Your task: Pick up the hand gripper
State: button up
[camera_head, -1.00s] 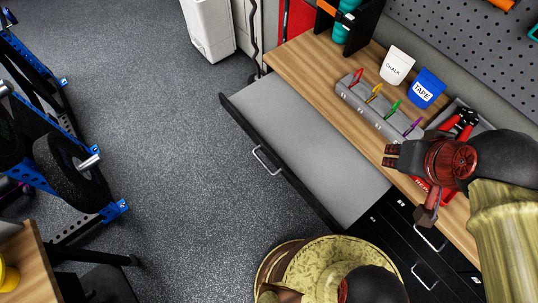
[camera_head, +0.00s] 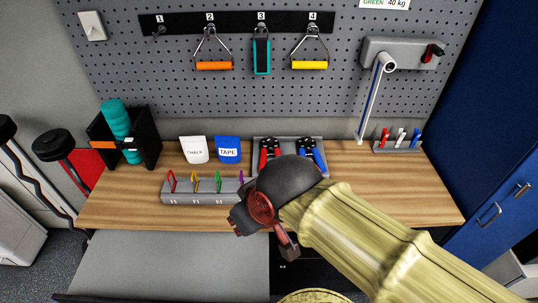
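Two hand grippers stand out in a grey tray (camera_head: 289,146) on the wooden bench: a red one (camera_head: 269,150) at left and a blue one (camera_head: 311,152) at right. Both have dark parts at the top, and my arm hides their lower ends. My gripper (camera_head: 265,238), dark with a red-brown housing, is in front of the bench's front edge, nearer the camera than the tray. Its two fingers look spread apart, with nothing visible between them.
A grey holder (camera_head: 205,196) with coloured clips, a chalk bag (camera_head: 194,150) and a tape bag (camera_head: 228,149) are left of the tray. A pen rack (camera_head: 397,146) is at right. An open drawer (camera_head: 170,265) juts out below. The bench (camera_head: 400,195) is bare at right.

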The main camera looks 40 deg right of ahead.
aim_at(274, 150)
jog(key=z, duration=1)
jog(key=i+l+z, duration=0.1)
jog(key=l+z, duration=0.25)
jog(key=i+l+z, duration=0.15)
jog(key=z, duration=0.2)
